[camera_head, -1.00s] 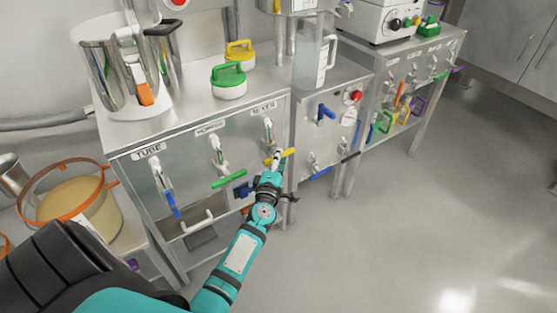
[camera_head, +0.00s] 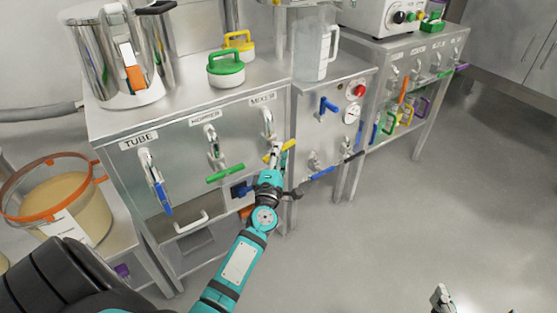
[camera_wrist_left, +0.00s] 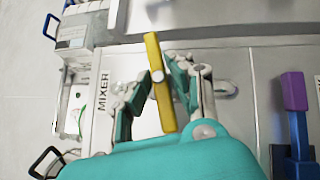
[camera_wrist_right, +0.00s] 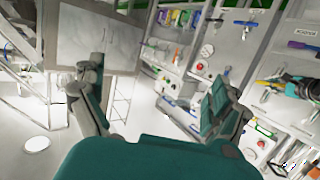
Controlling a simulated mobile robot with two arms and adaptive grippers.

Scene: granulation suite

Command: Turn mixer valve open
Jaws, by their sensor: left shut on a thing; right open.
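The mixer valve is under the MIXER label (camera_head: 262,99) on the steel cabinet front. Its yellow handle (camera_head: 288,146) sits tilted at my left gripper (camera_head: 275,155). In the left wrist view the yellow handle (camera_wrist_left: 158,80) runs between the two fingers of my left gripper (camera_wrist_left: 165,85), which is shut on it, one finger on each side. My right gripper (camera_head: 443,298) is at the bottom right of the head view, over the floor. In the right wrist view the right gripper (camera_wrist_right: 155,95) is open with nothing between its fingers.
Left of the mixer valve are the green-handled hopper valve (camera_head: 225,173) and blue-handled tube valve (camera_head: 163,198). A drawer handle (camera_head: 192,222) juts out below. A panel with a blue lever (camera_head: 329,105) stands to the right. The floor (camera_head: 410,220) at right is clear.

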